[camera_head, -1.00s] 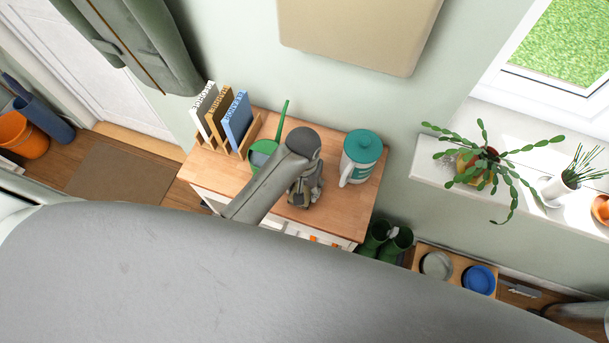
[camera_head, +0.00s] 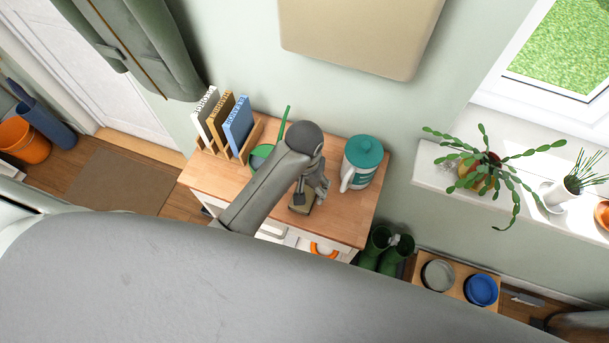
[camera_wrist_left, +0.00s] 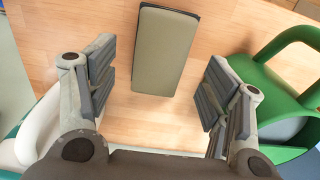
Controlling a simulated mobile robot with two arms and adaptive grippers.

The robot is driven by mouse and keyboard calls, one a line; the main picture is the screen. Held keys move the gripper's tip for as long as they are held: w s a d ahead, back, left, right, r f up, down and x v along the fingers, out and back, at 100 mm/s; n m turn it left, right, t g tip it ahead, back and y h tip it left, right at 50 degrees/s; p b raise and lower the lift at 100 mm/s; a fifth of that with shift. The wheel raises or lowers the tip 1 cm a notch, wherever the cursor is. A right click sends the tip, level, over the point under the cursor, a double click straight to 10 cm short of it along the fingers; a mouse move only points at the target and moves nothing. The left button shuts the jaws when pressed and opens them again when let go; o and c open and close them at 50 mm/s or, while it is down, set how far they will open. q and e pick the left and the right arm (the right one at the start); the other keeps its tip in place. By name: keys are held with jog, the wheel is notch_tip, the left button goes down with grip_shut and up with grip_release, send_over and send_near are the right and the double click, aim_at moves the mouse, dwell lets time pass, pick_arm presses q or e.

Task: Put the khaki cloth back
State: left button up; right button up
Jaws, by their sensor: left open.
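The khaki cloth (camera_wrist_left: 163,50) is a flat, folded block with a dark edge, lying on the wooden top in the left wrist view. In the head view it shows as a small khaki piece (camera_head: 301,204) on the cabinet top, partly hidden by my gripper. My left gripper (camera_head: 320,190) is above the cabinet beside the cloth. In the left wrist view the left gripper (camera_wrist_left: 160,92) is open and empty, its fingers apart on either side, with the cloth beyond and between them. My right gripper is not in view.
In the left wrist view the green container (camera_wrist_left: 285,90) is close on the right. Green boots (camera_head: 385,250) stand beside the cabinet.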

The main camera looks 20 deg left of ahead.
pick_arm(q)
notch_tip(320, 180, up, 5)
jog(key=shift+r+b, duration=0.2)
jog(key=shift+b, duration=0.25)
notch_tip(320, 180, up, 2)
jog(key=shift+r+p, duration=0.25)
jog(key=shift+p, duration=0.45)
